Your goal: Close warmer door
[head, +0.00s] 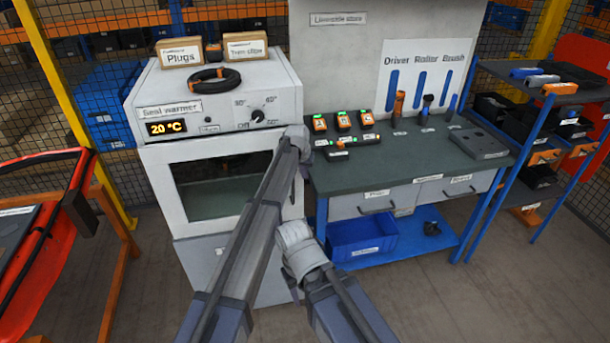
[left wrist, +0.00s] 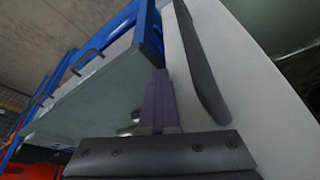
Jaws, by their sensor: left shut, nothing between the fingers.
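The warmer (head: 220,112) is a pale cabinet labelled "Seal warmer" with a 20 °C display. Its door (head: 157,190) has a dark window and looks shut or nearly so; my arm covers its right edge, so a small gap cannot be ruled out. In the left wrist view the white door (left wrist: 235,70) shows with its long dark handle (left wrist: 200,60). My left gripper (left wrist: 158,78) is shut and empty, its fingers beside the handle on the bench side. In the head view the left gripper (head: 303,165) is at the door's right edge, partly hidden. My right gripper is not in view.
The workbench (head: 400,165) stands close to the warmer's right side, with drawers, scanners and tools. A blue bin (head: 360,236) sits on its lower shelf. Boxes (head: 180,52) and a black coil (head: 208,79) lie on the warmer. A red-framed cart (head: 50,235) is at left.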

